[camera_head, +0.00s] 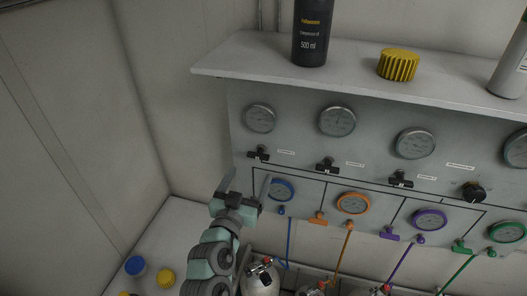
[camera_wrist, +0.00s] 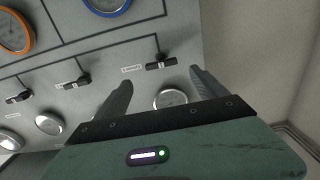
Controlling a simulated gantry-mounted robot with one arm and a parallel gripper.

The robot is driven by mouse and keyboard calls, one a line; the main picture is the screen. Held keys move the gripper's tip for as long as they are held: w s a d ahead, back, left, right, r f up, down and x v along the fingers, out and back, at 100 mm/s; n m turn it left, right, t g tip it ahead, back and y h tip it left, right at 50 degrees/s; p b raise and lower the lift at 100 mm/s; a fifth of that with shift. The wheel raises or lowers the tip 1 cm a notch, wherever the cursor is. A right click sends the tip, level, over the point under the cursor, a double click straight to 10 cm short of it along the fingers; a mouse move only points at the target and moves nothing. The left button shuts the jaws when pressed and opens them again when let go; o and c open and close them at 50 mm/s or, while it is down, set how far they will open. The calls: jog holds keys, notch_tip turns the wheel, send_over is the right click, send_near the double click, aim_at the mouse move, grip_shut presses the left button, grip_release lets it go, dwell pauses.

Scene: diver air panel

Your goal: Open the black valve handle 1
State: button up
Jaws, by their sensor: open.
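Several black valve handles sit in a row on the grey panel (camera_head: 300,108), and their labels are too small to read. The leftmost handle (camera_head: 258,153) is below the leftmost grey gauge. In the wrist view, which sees the panel upside down, this handle (camera_wrist: 160,62) lies just beyond and between the fingertips. My gripper (camera_head: 246,184) is open and empty, in front of the panel and slightly below and left of that handle in the head view. No contact shows. Two more black handles, the second (camera_head: 328,165) and third (camera_head: 400,178), are to its right.
A shelf (camera_head: 225,70) juts out above, carrying a black bottle (camera_head: 312,35) and a yellow knurled cap (camera_head: 398,64). A blue-rimmed gauge (camera_head: 281,190) is close right of my gripper. Hoses and cylinders (camera_head: 262,279) are below. Open space lies left, before the wall.

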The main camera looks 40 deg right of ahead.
aim_at(258, 157)
jog(key=p+x, duration=0.1)
jog(key=x, duration=0.3)
jog(key=p+x, duration=0.1)
jog(key=x, duration=0.3)
jog(key=shift+w+d+r+p, duration=0.15)
jog(key=shift+w+r+p, duration=0.05)
jog(key=shift+w+p, duration=0.1)
jog(key=shift+w+d+f, duration=0.15)
jog(key=shift+w+d, duration=0.1)
jog(key=shift+d, duration=0.3)
jog(key=c, duration=1.4)
